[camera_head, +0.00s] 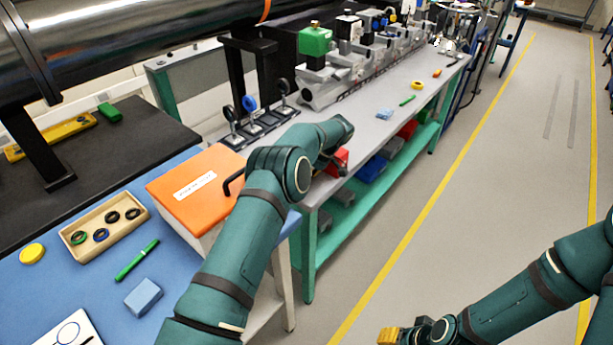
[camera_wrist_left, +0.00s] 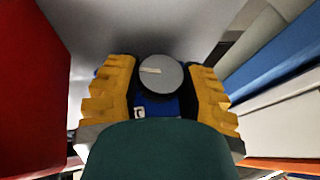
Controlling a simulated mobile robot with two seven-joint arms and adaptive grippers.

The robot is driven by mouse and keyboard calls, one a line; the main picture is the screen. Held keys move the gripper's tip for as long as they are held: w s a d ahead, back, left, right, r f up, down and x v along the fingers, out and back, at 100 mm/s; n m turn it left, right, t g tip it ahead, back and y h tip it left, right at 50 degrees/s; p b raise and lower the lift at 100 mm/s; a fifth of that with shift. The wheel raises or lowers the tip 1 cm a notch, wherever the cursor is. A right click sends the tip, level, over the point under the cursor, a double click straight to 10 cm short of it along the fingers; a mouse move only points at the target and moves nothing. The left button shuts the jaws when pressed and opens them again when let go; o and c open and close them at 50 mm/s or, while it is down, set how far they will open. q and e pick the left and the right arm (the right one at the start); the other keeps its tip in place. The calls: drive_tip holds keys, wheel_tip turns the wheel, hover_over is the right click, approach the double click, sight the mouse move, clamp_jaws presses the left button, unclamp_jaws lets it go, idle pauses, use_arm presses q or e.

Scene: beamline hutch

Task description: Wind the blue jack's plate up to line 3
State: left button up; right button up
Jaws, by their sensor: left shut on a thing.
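In the left wrist view, the blue jack (camera_wrist_left: 158,107) shows partly, behind a round grey knob (camera_wrist_left: 160,74) with a pale line mark on its face. The yellow fingers of my left gripper (camera_wrist_left: 160,88) stand on both sides of the knob and are shut on it. In the head view my left arm reaches over the grey bench and hides the jack and the left gripper. The jack's plate and its line scale are not visible in either view. My right gripper (camera_head: 388,337) is at the bottom edge, partly cut off, away from the bench.
A red block (camera_wrist_left: 32,85) stands close to my left gripper's left side. An orange-lidded box (camera_head: 190,185) lies by my left forearm. The floor at right is clear.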

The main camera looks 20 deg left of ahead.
idle(0.3)
use_arm(q)
drive_tip(key=o, duration=1.2)
wheel_tip(320, 180, up, 10)
